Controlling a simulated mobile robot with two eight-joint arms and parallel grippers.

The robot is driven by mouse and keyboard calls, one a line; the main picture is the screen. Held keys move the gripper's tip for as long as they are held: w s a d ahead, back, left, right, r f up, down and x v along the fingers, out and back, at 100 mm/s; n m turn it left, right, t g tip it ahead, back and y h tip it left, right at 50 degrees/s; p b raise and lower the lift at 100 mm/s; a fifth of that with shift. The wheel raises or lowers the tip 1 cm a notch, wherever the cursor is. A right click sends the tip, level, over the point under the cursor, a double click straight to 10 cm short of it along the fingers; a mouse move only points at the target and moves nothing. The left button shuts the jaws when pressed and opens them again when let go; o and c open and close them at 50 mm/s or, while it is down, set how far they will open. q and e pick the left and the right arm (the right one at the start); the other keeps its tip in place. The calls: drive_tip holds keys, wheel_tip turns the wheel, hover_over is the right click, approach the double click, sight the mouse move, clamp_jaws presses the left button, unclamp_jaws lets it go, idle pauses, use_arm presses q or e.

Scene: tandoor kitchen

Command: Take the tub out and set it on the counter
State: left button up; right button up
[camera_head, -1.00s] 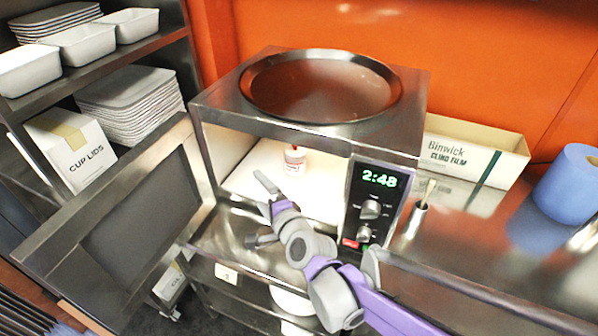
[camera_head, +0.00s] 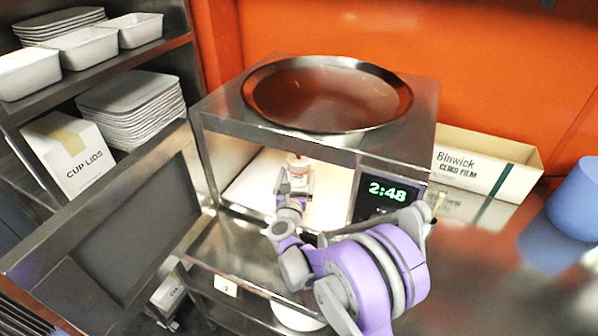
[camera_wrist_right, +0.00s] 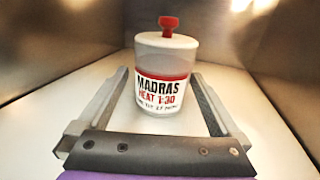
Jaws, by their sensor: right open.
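The tub (camera_wrist_right: 165,95) is white with a red band, a red-topped lid and a label reading "MADRAS HEAT 1:30". It stands upright on the pale floor inside the open microwave (camera_head: 330,146). In the head view only the tub's top (camera_head: 298,161) shows, behind my gripper. My right gripper (camera_head: 294,176) reaches in through the open front. In the wrist view the right gripper (camera_wrist_right: 160,74) is open, with a finger on each side of the tub and gaps on both sides. My left gripper is not in view.
The microwave door (camera_head: 125,215) hangs open at the left. Its control panel (camera_head: 385,195) reads 2:48, and a large round metal tray (camera_head: 325,95) sits on top. The steel counter (camera_head: 490,255) at right has clear room near a cling film box (camera_head: 480,165) and blue roll (camera_head: 578,200).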

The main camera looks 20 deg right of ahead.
drive_tip(key=p+x, duration=0.1)
drive_tip(key=x, duration=0.4)
drive_tip(key=shift+d+r, duration=0.1)
drive_tip(key=shift+r, duration=0.05)
drive_tip(key=shift+w+d, duration=0.1)
drive_tip(key=shift+w, duration=0.1)
drive_tip(key=shift+s, duration=0.1)
drive_tip(key=shift+c, duration=0.4)
drive_tip(key=c, duration=1.4)
drive_tip(key=shift+o, duration=0.2)
